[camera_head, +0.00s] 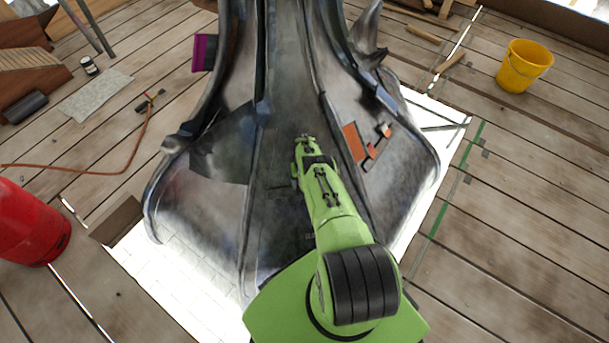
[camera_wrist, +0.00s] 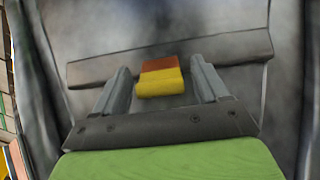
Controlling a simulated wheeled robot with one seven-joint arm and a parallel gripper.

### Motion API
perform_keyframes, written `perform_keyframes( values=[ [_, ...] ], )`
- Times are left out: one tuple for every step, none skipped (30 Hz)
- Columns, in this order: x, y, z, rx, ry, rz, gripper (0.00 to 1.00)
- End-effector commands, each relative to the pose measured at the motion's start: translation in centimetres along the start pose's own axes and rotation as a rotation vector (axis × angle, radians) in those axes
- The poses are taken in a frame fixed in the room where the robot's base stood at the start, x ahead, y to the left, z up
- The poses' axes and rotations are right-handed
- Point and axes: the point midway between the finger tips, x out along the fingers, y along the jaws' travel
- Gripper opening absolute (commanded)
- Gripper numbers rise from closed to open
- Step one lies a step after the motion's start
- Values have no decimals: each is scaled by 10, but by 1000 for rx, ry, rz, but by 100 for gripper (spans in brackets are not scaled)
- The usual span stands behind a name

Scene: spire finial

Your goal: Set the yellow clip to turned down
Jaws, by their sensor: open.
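The yellow clip (camera_wrist: 161,87) shows in the wrist view as a small folded piece with a yellow front face and an orange-brown top. It lies at a long grey strip (camera_wrist: 225,49) on the dark metal surface. My gripper (camera_wrist: 163,86) is open, with one finger on each side of the clip and a gap at both sides. I cannot tell how far the fingers reach past it in depth. In the head view my gripper (camera_head: 305,142) is over the middle panel of the grey metal spire (camera_head: 290,60), and the clip is hidden there.
An orange patch (camera_head: 354,142) and small red and grey pieces lie on the spire's right panel. A magenta piece (camera_head: 199,54) juts from its left side. A yellow bucket (camera_head: 524,66) and a red cylinder (camera_head: 30,225) stand apart on the plank floor.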

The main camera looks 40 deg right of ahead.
Motion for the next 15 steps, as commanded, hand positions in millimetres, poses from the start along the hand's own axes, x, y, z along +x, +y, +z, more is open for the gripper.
perform_keyframes(
  values=[
    [-12, 0, -1, 0, 2, 0, 73],
    [-18, 0, -1, 0, 3, 0, 73],
    [-28, 0, -1, 1, 3, 0, 73],
    [-35, 0, -1, 1, 2, 0, 73],
    [-45, 0, -2, 1, 3, 0, 73],
    [-56, 0, -1, 1, 3, 0, 73],
    [-64, 0, -1, 1, 3, 0, 73],
    [-73, 0, -2, 1, 3, 0, 73],
    [-85, 0, -1, 1, 3, 0, 73],
    [-94, 0, -1, 0, 3, 0, 73],
    [-101, 0, -1, 0, 3, 0, 73],
    [-112, 0, -1, 0, 3, 0, 73],
    [-120, 0, -1, 0, 3, 0, 73],
    [-126, 0, -1, 0, 2, 0, 73],
    [-134, 0, -1, 0, 3, 0, 73]
  ],
)
